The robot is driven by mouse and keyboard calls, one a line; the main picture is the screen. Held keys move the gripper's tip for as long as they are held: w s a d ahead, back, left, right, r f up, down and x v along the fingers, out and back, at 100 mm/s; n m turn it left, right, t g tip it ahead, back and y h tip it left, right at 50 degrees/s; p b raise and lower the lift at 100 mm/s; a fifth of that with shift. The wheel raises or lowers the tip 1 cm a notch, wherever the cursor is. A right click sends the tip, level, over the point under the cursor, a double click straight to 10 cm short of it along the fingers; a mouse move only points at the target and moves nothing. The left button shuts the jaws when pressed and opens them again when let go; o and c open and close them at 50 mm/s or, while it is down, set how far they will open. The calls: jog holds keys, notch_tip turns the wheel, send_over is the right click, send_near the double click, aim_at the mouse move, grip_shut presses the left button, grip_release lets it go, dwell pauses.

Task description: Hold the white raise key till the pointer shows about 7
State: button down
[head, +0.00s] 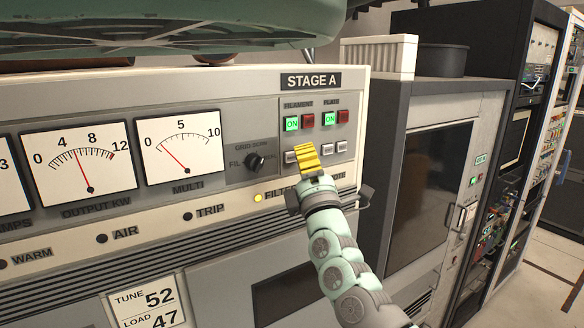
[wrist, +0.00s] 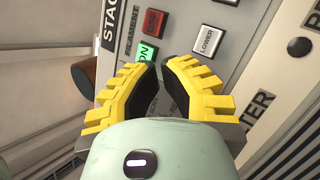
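The Stage A panel (head: 219,88) faces me. On its output kW meter (head: 85,161) the red pointer stands between 4 and 8, nearer 4. My gripper (head: 306,156) is at the row of white keys, its yellow fingers drawn together with nothing seen held. A white key (head: 290,157) shows just left of the fingers; its label is too small to read. In the wrist view the key marked LOWER (wrist: 208,40) shows beyond the right finger. No key marked raise can be read. The fingers (wrist: 160,66) hide part of the panel, and contact with a key cannot be told.
Lit green ON keys (head: 291,124) and red keys (head: 308,120) sit above the white row. A dark selector knob (head: 254,162) is to the left. The multi meter (head: 180,146) reads low. A grey cabinet (head: 455,100) stands to the right.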

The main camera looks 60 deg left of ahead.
jog(key=shift+a, duration=0.45)
jog(key=c, duration=1.6)
grip_release()
grip_shut()
jog(key=shift+a+f+b, duration=0.1)
jog(key=shift+a+b, duration=0.2)
jog(key=shift+b, duration=0.6)
jog(key=shift+a+b, duration=0.5)
jog(key=shift+b, duration=0.05)
jog(key=shift+d, duration=0.15)
dwell(1.8)
jog(key=shift+d+p, duration=0.45)
jog(key=shift+d, duration=0.25)
